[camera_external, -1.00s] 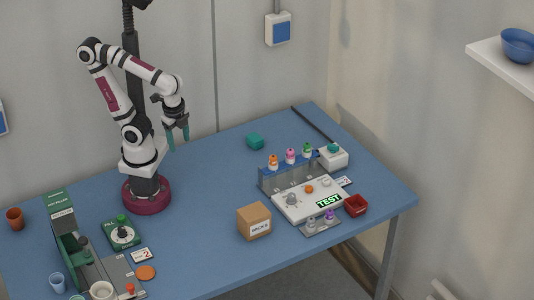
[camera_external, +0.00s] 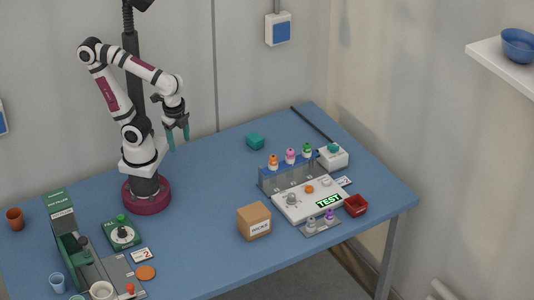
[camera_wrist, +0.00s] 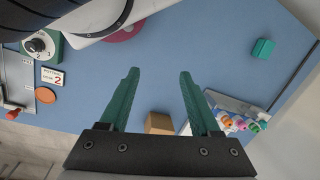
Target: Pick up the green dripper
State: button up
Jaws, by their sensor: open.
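My gripper (camera_external: 178,138) hangs above the table near my base, well to the left of the rack, empty. In the wrist view my gripper (camera_wrist: 158,76) shows two green fingers spread apart with nothing between them.
A white TEST station (camera_external: 300,203) stands in front of the rack, with a purple-topped dripper (camera_external: 329,215) near its front. A cardboard box (camera_external: 254,221), a teal block (camera_external: 255,141), a red tray (camera_external: 356,206) and a white box (camera_external: 333,158) stand around. The table's middle is clear.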

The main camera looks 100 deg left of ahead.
jog(key=w+d+n+h, duration=0.2)
jog(key=w+n+h, duration=0.5)
jog(key=w+n, duration=0.5)
jog(key=n+t, duration=1.3)
jog(key=n, duration=1.2)
send_near(307, 149)
jog(key=a+x, duration=0.1)
jog(key=x, duration=1.1)
jog(key=shift+w, duration=0.3)
grip_shut()
